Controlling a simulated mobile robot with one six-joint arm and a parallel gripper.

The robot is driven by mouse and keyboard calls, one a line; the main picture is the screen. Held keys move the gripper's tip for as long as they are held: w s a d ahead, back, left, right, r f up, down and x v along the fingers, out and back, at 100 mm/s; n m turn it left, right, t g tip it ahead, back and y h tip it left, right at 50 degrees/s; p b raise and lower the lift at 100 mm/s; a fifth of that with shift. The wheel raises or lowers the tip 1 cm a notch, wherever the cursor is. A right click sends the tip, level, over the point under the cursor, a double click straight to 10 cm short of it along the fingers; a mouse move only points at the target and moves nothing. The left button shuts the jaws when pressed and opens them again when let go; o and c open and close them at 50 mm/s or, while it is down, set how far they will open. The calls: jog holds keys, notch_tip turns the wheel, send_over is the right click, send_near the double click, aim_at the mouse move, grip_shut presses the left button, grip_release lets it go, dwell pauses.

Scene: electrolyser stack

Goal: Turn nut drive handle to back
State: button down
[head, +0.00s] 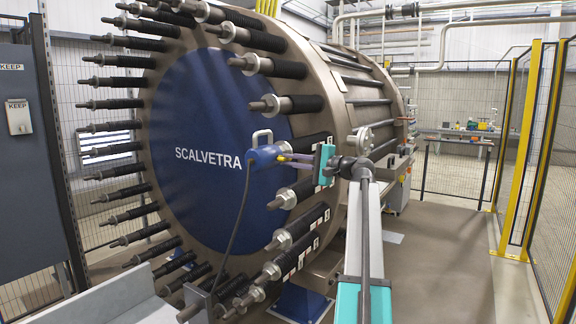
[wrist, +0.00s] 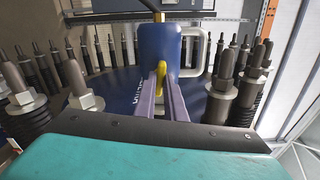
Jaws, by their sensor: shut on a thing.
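The nut drive (head: 263,158) is a blue tool with a white loop grip, in front of the right edge of the blue end disc. A dark cable hangs from it. Its yellow handle (head: 284,157) sticks out to the right, towards my gripper. In the wrist view the blue body (wrist: 160,48) stands ahead, with the yellow handle (wrist: 160,74) between my two purple fingertips. My gripper (head: 290,160) is shut on this handle; it also shows in the wrist view (wrist: 161,88). How the drive sits on a stud is hidden.
Threaded studs with nuts ring the end plate; some (wrist: 75,85) (wrist: 222,95) stand close on both sides of my fingers. A dark cabinet (head: 28,150) is at left. Yellow fence posts (head: 525,150) stand at right. The floor (head: 440,250) at right is clear.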

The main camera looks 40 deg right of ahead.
jog(key=shift+f+n+b, duration=0.1)
jog(key=shift+n+b, duration=0.8)
jog(key=shift+b, duration=0.25)
jog(key=c, duration=1.7)
grip_release()
jog(key=shift+s, duration=0.1)
jog(key=shift+p+v, duration=0.55)
jog(key=shift+v, duration=2.9)
